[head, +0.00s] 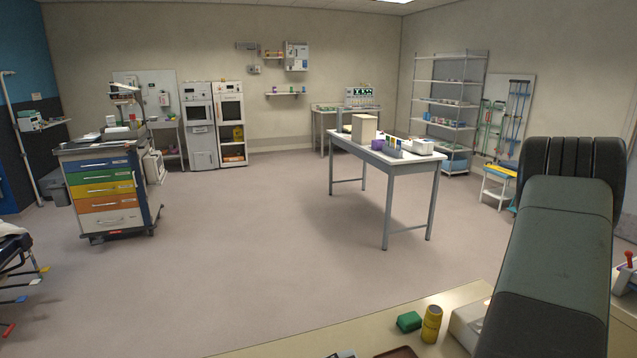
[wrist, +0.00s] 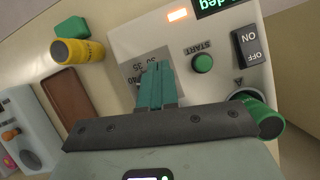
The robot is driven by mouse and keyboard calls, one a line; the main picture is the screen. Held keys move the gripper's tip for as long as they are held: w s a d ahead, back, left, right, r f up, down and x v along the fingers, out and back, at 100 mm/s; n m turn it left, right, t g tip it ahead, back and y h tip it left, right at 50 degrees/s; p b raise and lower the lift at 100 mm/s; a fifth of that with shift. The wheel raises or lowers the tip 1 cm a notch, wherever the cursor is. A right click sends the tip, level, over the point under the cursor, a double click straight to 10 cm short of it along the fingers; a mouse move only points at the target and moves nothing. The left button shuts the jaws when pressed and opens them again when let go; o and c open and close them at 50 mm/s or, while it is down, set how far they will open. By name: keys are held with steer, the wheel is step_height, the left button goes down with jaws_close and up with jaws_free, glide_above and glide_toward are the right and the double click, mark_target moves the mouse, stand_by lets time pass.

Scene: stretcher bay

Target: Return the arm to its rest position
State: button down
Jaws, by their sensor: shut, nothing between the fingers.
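My gripper (wrist: 155,85) shows in the wrist view with its two teal fingers together and nothing between them. The fingers are over the face of a white device (wrist: 185,30), in front of a grey scale panel; I cannot tell whether they touch it. The device has a green START button (wrist: 202,63), an ON/OFF switch (wrist: 249,44) and a lit display. A green cylinder (wrist: 262,117) sits in a dark ring at its edge. In the head view my grey-green arm (head: 555,240) rises at the right; my gripper is hidden there.
On the cream counter (head: 335,338) stand a yellow cylinder (head: 431,324), a green block (head: 409,321) and a brown tray (wrist: 67,99). A grey-blue box with knobs (wrist: 25,125) is beside the tray. A white table (head: 400,163) and a drawer cart (head: 108,190) stand beyond on open floor.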

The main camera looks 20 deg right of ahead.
steer(key=shift+w+a+f+n+g, duration=0.1)
steer(key=shift+a+f+n+g, duration=0.3)
steer(key=shift+n, duration=0.5)
steer(key=n, duration=0.1)
steer(key=a+n+g, duration=0.1)
steer(key=n, duration=0.1)
steer(key=shift+s+a+g, duration=0.1)
steer(key=shift+s+g, duration=0.1)
steer(key=shift+g, duration=0.1)
steer(key=n, duration=0.1)
steer(key=n+g, duration=0.1)
steer(key=a+r+n+g, duration=0.1)
steer(key=n, duration=0.1)
steer(key=shift+s, duration=0.25)
steer(key=shift+s+d+f, duration=0.1)
steer(key=shift+s+f, duration=0.05)
steer(key=shift+f, duration=0.95)
steer(key=c, duration=1.8)
jaws_free()
steer(key=shift+c, duration=0.2)
